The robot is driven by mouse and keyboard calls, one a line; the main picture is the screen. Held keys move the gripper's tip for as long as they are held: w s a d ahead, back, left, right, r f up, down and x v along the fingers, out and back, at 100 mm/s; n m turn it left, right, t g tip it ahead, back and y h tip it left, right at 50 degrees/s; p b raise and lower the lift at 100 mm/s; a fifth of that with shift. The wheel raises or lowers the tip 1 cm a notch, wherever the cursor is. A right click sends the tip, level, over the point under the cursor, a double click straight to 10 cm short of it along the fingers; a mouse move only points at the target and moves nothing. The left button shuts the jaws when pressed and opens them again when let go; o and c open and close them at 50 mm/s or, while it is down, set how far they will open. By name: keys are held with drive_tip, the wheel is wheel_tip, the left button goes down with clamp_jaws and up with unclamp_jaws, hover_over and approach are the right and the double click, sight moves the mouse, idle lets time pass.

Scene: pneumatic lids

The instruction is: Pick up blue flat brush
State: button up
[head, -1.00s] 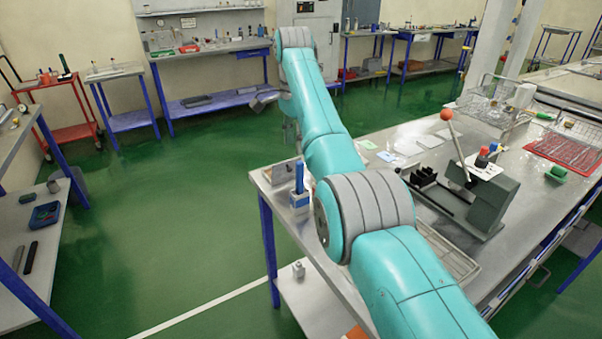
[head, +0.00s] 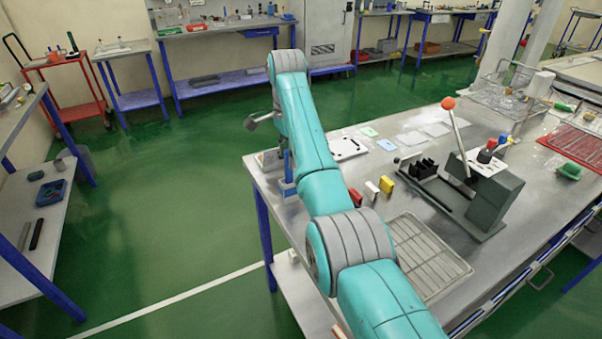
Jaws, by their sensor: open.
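An upright blue thing, which looks like the blue flat brush (head: 287,164), stands at the near left corner of the steel table (head: 262,178).
A grey lever press (head: 487,200) with an orange knob stands on the table's right part. A wire tray (head: 425,255), small red, white and yellow blocks, and flat cards lie nearer my arm. A wire basket (head: 500,95) stands behind. Green floor is open to the left.

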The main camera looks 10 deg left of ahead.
drive_tip(key=shift+s+a+f, duration=0.1)
drive_tip(key=shift+a+f, duration=0.05)
drive_tip(key=shift+f, duration=0.7)
clamp_jaws()
drive_tip(key=shift+r, duration=0.1)
